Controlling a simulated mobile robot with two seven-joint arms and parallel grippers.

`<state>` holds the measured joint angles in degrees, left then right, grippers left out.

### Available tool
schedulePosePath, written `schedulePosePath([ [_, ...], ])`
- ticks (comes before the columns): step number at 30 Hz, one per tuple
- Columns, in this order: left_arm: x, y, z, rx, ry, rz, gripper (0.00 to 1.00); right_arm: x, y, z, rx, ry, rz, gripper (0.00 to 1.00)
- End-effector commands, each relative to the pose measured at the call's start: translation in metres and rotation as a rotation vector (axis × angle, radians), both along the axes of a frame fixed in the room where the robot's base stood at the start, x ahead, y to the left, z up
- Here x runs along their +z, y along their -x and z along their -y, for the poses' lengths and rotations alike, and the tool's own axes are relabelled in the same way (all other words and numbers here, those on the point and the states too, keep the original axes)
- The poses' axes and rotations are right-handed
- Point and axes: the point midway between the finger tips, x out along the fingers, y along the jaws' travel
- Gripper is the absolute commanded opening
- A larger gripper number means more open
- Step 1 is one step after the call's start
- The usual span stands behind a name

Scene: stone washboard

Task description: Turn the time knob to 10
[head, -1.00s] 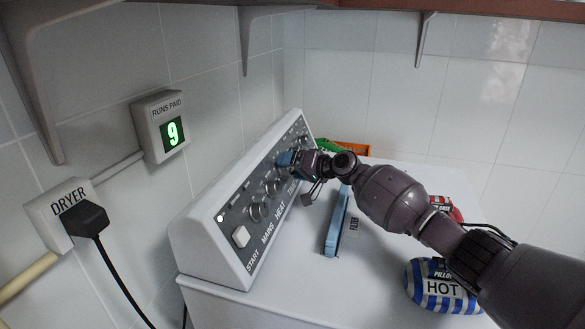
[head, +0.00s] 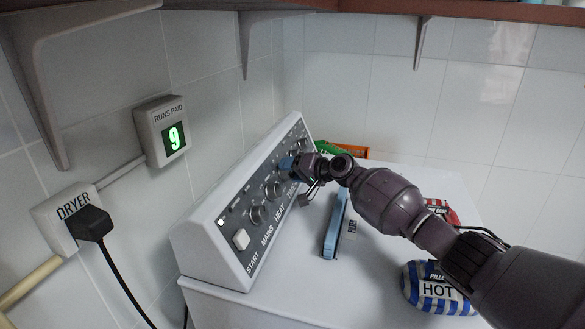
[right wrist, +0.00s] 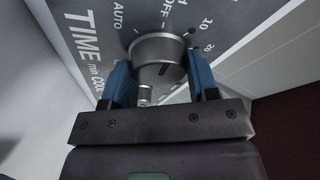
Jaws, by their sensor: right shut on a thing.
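The time knob (right wrist: 158,52) is a round silver knob on the grey dial panel (right wrist: 85,22), which is marked TIME, AUTO, OFF, 10 and 20. My right gripper (right wrist: 161,78) has its two blue fingers on opposite sides of the knob and is shut on it. A short dark mark shows on the knob's face, but I cannot tell which number it points to. In the head view my right gripper (head: 287,163) is at the sloped white control console (head: 185,250) and hides most of the knob. My left gripper is not in view.
Mains and heat knobs (head: 257,214) and a white start button (head: 241,239) are lower on the console. A blue filter piece (head: 333,235) and a striped HOT bag (head: 418,285) lie on the white top.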

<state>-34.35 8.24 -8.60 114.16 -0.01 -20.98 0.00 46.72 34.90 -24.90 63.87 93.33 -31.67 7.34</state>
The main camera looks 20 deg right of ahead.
Motion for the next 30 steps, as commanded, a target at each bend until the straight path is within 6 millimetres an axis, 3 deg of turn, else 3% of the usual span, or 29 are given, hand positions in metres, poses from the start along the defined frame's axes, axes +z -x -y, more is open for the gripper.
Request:
schedulePosePath([
  [6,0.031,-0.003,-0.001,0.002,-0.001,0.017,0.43,0.008,0.000,0.000,-0.069,-0.084,-0.120,0.31],
  [18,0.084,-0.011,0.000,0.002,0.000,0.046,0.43,0.003,0.000,0.000,-0.194,-0.234,-0.345,0.31],
  [24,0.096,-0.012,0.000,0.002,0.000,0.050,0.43,0.001,0.000,0.001,-0.232,-0.277,-0.414,0.31],
  [30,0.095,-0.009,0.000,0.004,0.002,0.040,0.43,0.000,0.000,0.001,-0.251,-0.300,-0.445,0.31],
])
